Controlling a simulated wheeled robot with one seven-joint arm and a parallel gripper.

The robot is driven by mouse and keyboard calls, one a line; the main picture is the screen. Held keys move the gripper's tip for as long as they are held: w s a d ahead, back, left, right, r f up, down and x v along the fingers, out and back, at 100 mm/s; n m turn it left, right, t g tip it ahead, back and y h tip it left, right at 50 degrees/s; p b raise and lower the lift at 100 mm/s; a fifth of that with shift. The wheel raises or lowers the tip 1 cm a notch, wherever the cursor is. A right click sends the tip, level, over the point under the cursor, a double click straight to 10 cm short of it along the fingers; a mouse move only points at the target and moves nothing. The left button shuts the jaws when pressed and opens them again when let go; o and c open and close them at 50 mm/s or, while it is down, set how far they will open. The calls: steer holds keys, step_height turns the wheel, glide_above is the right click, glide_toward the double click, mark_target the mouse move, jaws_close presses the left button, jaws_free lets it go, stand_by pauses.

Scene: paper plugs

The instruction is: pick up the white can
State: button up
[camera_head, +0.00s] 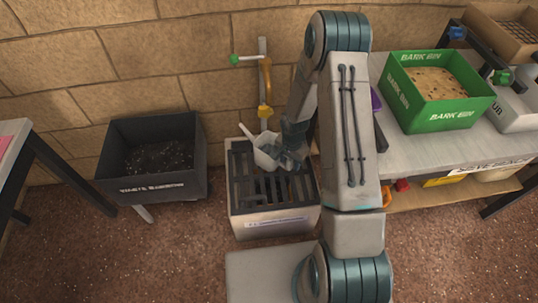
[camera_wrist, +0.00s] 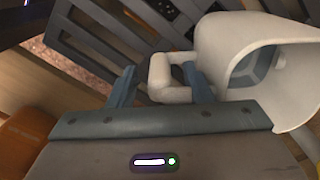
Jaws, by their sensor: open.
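The white can (camera_head: 266,153) stands on the dark slatted grate, with its thin spout pointing up and left. In the wrist view, the white can (camera_wrist: 225,45) fills the upper right, its wide round mouth facing the right edge. Its loop handle (camera_wrist: 160,75) lies between my two blue-grey fingers. My gripper (camera_wrist: 158,82) is open around the handle; whether a finger touches it, I cannot tell. In the head view, my gripper (camera_head: 291,159) is at the can's right side, and my arm hides part of that area.
The dark grate (camera_head: 245,192) tops a pale box. A black bin (camera_head: 150,190) stands to the left. A green bark bin (camera_head: 440,108) sits on the bench (camera_head: 415,158) at the right.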

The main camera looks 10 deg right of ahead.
steer(key=shift+f, duration=0.45)
steer(key=shift+r, duration=0.1)
jaws_close()
